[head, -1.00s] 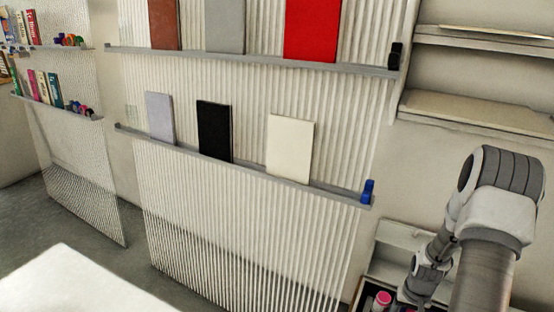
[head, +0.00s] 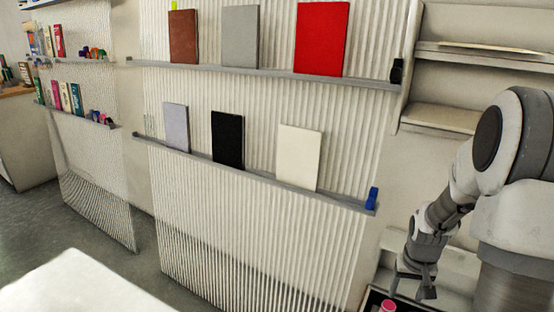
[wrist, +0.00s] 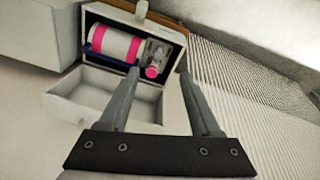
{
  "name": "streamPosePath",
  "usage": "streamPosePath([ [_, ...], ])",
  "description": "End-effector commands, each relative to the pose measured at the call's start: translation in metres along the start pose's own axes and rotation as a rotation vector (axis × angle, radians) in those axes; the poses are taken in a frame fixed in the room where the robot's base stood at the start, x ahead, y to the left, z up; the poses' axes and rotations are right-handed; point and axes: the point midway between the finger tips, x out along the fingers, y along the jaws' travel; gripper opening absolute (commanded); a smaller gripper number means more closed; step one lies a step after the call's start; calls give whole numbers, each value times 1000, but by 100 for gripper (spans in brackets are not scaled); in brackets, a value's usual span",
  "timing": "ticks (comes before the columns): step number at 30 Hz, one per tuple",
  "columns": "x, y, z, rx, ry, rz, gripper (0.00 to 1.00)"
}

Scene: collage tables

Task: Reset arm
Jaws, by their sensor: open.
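My arm shows at the right of the head view, bent, with my gripper (head: 416,282) hanging low and pointing down. In the wrist view my gripper (wrist: 158,100) has its two fingers apart with nothing between the tips. Beyond the fingertips is a white box (wrist: 62,102) with a pink-and-white bottle (wrist: 118,43) and a small clear item with a pink end (wrist: 154,60) in its far section. The near section looks empty. In the head view a pink-topped item (head: 387,306) shows at the bottom edge below my gripper.
A ribbed white panel (head: 250,228) with two grey ledges holds several upright books, such as a red one (head: 321,38) and a black one (head: 227,138). Shelves (head: 440,118) stand at the right. A white tabletop (head: 75,285) is at lower left. Grey floor lies between.

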Motion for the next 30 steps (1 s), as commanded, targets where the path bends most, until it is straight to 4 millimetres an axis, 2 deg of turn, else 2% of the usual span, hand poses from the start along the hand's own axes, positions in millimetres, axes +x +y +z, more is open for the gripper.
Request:
streamPosePath([
  [1, -22, -8, -1, -15, 25, 2, 64],
  [6, -83, -33, 10, -56, 81, 0, 64],
  [11, -134, -54, 30, -93, 136, -10, 64],
  [15, -173, -71, 54, -126, 183, -25, 64],
  [24, -235, -97, 117, -197, 282, -77, 64],
  [30, -258, -106, 156, -239, 333, -117, 64],
])
